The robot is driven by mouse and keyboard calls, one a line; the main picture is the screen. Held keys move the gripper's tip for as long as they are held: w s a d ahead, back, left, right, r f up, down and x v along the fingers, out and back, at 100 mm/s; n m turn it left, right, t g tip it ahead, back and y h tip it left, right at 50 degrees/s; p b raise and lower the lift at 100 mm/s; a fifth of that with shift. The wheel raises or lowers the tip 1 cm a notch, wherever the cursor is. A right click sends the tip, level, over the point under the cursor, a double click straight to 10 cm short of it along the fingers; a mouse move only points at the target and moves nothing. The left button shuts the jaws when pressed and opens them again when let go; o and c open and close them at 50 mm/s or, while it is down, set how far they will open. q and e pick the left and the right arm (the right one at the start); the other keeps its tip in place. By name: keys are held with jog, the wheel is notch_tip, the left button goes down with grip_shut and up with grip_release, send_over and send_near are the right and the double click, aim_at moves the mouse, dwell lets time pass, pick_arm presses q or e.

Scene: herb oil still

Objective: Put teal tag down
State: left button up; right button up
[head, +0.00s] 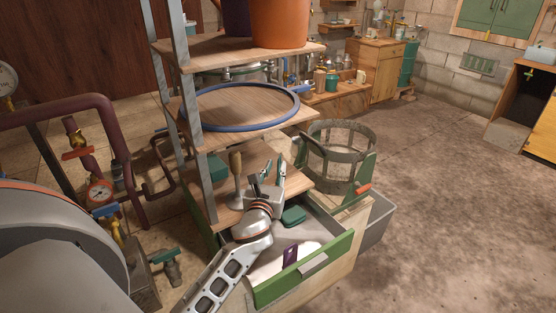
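My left gripper (268,178) is over the open green-fronted drawer (304,271), near the edge of the lower wooden shelf. Its dark fingers look spread apart, and I see nothing clearly held between them. A small flat teal piece (293,214), which may be the teal tag, lies in the back of the drawer, just below and right of the gripper, apart from it. No writing or hole shows on it at this size. My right gripper is not in view.
A dark purple item (290,255) and something white lie in the drawer. A wooden-handled tool (236,178) stands by the gripper. A round mesh basket (341,150) is to the right. A blue-rimmed disc (240,107) lies above. The floor at right is clear.

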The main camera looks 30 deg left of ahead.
pick_arm(q)
jog(key=v, duration=0.5)
jog(key=shift+s+d, duration=0.15)
jog(key=shift+s, duration=0.15)
